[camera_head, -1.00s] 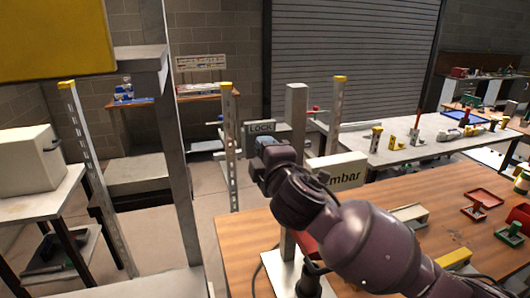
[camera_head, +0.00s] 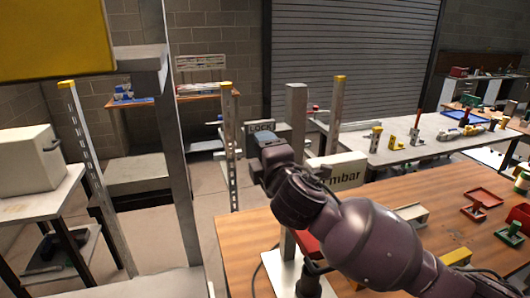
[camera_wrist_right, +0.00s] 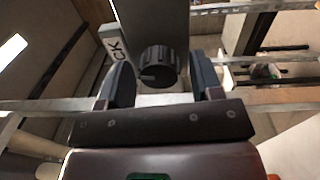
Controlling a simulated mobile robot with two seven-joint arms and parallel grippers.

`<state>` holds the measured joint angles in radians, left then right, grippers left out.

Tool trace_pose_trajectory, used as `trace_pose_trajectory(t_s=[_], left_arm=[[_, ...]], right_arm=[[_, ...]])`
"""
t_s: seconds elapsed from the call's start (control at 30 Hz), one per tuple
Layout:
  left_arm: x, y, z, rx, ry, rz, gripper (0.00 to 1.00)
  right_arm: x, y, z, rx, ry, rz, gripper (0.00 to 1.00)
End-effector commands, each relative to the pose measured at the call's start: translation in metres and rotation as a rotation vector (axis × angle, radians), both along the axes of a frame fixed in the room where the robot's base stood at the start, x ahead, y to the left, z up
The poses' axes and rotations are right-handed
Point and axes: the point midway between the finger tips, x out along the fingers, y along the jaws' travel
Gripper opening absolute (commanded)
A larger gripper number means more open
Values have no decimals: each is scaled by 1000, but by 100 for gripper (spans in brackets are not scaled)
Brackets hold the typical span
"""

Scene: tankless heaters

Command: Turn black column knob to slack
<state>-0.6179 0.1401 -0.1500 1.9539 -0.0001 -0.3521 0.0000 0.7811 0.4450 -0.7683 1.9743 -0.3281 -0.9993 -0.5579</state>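The ribbed black knob (camera_wrist_right: 158,66) sits on the face of a grey column in the right wrist view. The column (camera_head: 296,108) also shows in the head view, where the knob is hidden. My right gripper (camera_wrist_right: 160,74) is open, with one dark finger on each side of the knob and visible gaps between. The sign also shows in the right wrist view (camera_wrist_right: 118,45), left of the knob. My left gripper is not in view.
The column stands on a pale base plate on a wooden table (camera_head: 440,205). A white box lettered "mbar" (camera_head: 345,171) is right of the column. A slotted upright post (camera_head: 229,140) stands left of the sign.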

Motion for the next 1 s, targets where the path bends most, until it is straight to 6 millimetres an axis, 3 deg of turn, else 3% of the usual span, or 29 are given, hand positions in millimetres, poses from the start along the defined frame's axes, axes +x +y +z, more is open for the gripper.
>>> trace_pose_trajectory(t_s=[0.43, 1.0], left_arm=[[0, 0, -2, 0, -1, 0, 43], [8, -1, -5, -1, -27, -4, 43]], right_arm=[[-9, -3, -1, 1, 0, 1, 62], [-92, -31, -5, 1, 0, 0, 62]])
